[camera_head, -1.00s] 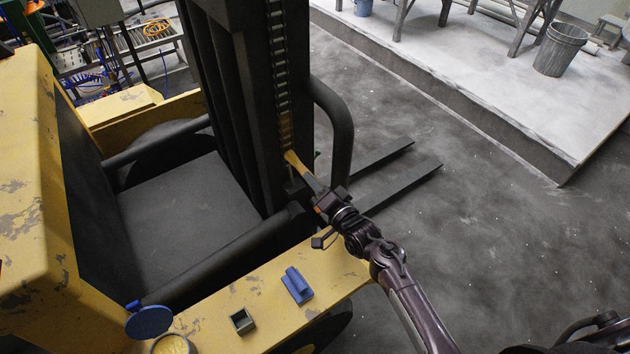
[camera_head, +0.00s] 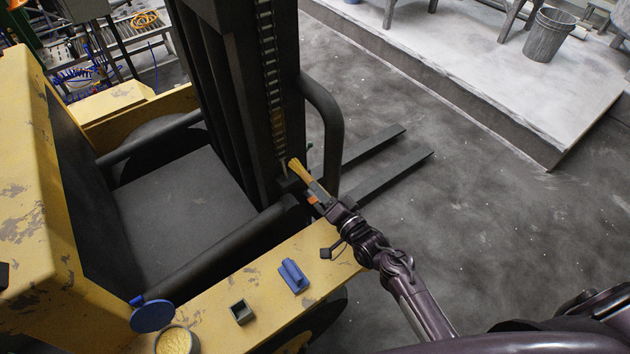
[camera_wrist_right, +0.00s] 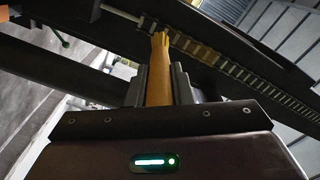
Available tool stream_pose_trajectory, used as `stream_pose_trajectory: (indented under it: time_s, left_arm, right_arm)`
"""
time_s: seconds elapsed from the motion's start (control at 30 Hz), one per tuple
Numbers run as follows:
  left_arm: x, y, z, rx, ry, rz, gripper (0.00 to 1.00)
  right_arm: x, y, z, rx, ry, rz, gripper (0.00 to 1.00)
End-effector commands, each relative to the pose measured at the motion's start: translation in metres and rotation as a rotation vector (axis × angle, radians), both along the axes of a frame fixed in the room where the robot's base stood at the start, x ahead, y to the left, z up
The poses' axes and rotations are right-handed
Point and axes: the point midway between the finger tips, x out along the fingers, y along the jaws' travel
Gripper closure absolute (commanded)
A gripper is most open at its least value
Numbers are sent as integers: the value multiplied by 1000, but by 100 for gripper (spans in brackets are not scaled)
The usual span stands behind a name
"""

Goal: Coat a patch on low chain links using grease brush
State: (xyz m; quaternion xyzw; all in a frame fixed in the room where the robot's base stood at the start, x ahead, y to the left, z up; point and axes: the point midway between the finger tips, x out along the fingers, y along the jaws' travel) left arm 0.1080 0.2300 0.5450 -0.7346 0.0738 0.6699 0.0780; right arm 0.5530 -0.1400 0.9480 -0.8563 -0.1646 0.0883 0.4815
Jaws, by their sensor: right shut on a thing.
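The chain (camera_head: 268,65) runs down the black mast of a yellow forklift. Its low links carry an amber-yellow patch (camera_head: 279,124), which also shows in the right wrist view (camera_wrist_right: 200,52). My right gripper (camera_head: 318,194) is shut on the grease brush (camera_head: 300,170), whose yellow bristles point up and left, just below and right of the patch. In the right wrist view the brush (camera_wrist_right: 158,80) stands between the two grey fingers, its tip near the chain; I cannot tell whether they touch. An open tin of yellow grease (camera_head: 176,341) stands at the bottom left. My left gripper is not visible.
On the yellow forklift ledge (camera_head: 215,312) sit a blue block-like object (camera_head: 292,275), a small dark open box (camera_head: 241,311) and a round blue disc (camera_head: 152,316). A black curved bar (camera_head: 333,120) stands right of the chain. Forks (camera_head: 392,173) extend over open floor.

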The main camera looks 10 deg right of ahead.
Motion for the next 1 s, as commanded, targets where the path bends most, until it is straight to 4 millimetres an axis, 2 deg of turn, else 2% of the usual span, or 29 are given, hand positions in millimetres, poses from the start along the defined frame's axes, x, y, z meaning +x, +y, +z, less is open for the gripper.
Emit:
stream_pose_trajectory:
  time_s: [0.4,0.8,1.0]
  left_arm:
    - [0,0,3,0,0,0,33]
    - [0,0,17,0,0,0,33]
    - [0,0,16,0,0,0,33]
  right_arm:
    - [-4,-2,0,1,-1,0,100]
    - [-30,-13,2,0,0,0,100]
    - [-31,-13,0,1,-2,0,100]
